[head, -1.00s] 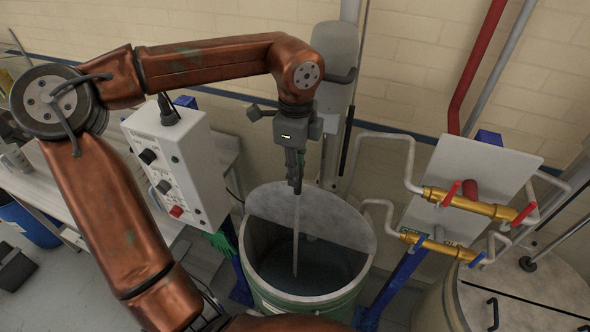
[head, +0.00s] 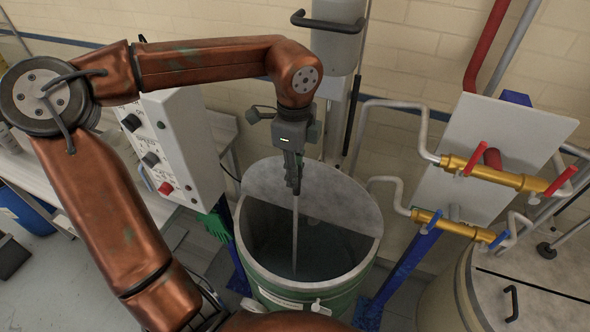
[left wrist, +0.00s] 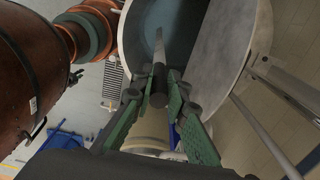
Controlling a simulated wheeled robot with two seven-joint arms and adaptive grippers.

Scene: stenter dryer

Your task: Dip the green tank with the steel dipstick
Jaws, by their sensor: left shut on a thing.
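The green tank (head: 335,299) stands in the middle of the head view, with a grey half lid (head: 330,198) over its back part and dark liquid (head: 325,262) inside. My left gripper (head: 294,188) is above the open front half, shut on the steel dipstick (head: 295,235). The dipstick hangs close to upright, its lower end down at the liquid; I cannot tell how deep it goes. In the left wrist view the dipstick (left wrist: 159,80) runs from between the fingers into the tank (left wrist: 128,45). My right gripper is not in view.
A white control box (head: 180,150) with knobs and a red button is left of the tank. Brass valves (head: 490,172) with red and blue handles and pipes stand to the right. Another lidded vessel (head: 520,290) is at the lower right. A green glove (head: 214,226) hangs beside the tank.

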